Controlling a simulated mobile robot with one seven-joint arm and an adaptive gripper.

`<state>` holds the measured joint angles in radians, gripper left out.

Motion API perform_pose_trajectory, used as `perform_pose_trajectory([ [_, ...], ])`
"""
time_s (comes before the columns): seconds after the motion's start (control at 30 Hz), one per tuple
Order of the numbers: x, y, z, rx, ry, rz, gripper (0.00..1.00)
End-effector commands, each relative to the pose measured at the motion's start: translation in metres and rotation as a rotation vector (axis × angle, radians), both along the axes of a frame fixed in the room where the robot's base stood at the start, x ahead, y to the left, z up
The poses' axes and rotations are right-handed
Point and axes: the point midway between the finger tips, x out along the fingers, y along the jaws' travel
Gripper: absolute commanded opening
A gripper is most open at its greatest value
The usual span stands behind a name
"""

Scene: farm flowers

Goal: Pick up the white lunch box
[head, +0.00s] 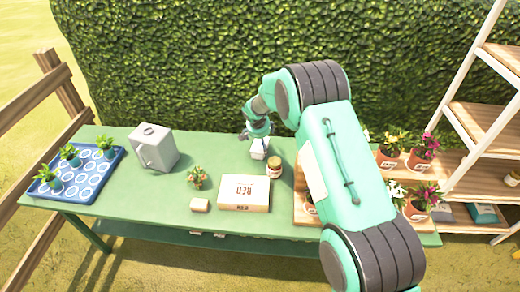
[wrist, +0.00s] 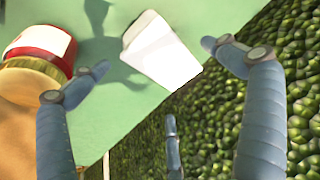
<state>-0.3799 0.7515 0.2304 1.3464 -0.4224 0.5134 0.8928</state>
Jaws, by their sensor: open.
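The white lunch box (head: 258,151) stands near the back edge of the green table, right below my gripper (head: 256,134). In the wrist view the white box (wrist: 165,55) lies between the spread fingers of my gripper (wrist: 156,58). One fingertip is left of it, one right, and a third finger is below. The fingers are open and appear apart from the box. My gripper hides part of the box's top in the head view.
A jar (head: 274,167) stands close to the box and also shows in the wrist view (wrist: 40,45). A cardboard box (head: 244,192), a small plant (head: 196,177), a grey watering can (head: 154,148) and a blue tray (head: 75,172) share the table (head: 150,208). A hedge (head: 200,60) rises behind.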

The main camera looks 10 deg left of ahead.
Motion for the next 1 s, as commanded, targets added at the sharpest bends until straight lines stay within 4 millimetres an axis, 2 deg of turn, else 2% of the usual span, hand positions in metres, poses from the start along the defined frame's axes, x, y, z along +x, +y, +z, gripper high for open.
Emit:
perform_pose_trajectory([
  [0.27,0.001,0.0,-0.003,0.0,0.0,0.0,1.0],
  [0.7,0.016,-0.003,-0.041,0.0,0.0,0.0,1.0],
  [1.0,0.019,-0.003,-0.048,0.0,-0.001,0.0,1.0],
])
